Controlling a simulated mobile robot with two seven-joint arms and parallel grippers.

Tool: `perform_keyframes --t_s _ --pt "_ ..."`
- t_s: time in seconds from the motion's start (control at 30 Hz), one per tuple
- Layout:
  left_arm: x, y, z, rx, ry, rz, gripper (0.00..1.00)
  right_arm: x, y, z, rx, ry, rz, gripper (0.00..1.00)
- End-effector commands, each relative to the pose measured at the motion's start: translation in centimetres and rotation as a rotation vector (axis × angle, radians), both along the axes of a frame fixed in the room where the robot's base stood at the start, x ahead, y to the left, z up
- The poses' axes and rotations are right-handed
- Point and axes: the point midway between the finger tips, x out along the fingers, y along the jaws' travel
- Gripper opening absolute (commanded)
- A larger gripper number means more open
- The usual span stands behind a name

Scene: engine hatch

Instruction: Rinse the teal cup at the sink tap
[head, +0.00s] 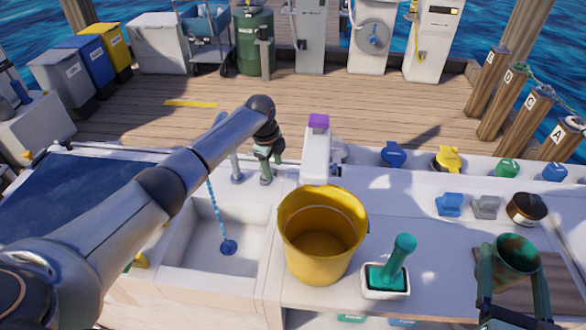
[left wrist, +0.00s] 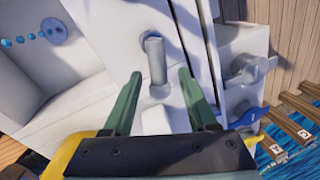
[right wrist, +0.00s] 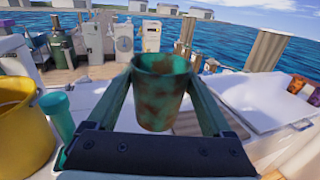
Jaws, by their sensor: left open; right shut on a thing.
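The teal cup (head: 517,254), stained brown, is held upright by my right gripper (head: 513,285) over the right end of the counter. In the right wrist view the cup (right wrist: 162,92) sits between both fingers. The white sink basin (head: 190,255) is at the left, with a blue plug (head: 229,247) on a bead chain. The grey tap spout (head: 235,165) stands behind the basin. My left gripper (head: 267,152) is open just right of the spout, above a short grey post (head: 266,179). The left wrist view shows a grey post (left wrist: 156,62) between the open fingers, apart from both.
A yellow bucket (head: 320,262) stands between sink and cup. Right of it, a teal-handled brush (head: 397,262) rests in a white holder (head: 385,290). Blue and grey clips (head: 449,204) and a brown jar (head: 527,208) lie farther right. A purple-topped white dispenser (head: 318,150) stands behind the bucket.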

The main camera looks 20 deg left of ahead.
Motion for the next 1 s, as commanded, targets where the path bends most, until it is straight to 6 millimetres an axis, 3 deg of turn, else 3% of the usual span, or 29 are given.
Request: perform_keyframes --t_s 0.1,0.63,1.0 --pt "0.1 0.1 2.4 0.001 -0.007 0.001 0.58 0.0 0.0 -0.1 0.0 -0.001 0.0 0.28" --pt "-4.5 -2.3 8.1 0.001 -0.004 -0.002 0.58 0.0 0.0 1.0 0.0 -0.001 0.0 0.28" --pt "-9.1 -4.7 10.2 0.001 -0.003 -0.002 0.58 0.0 0.0 0.9 0.0 -0.001 0.0 0.28"
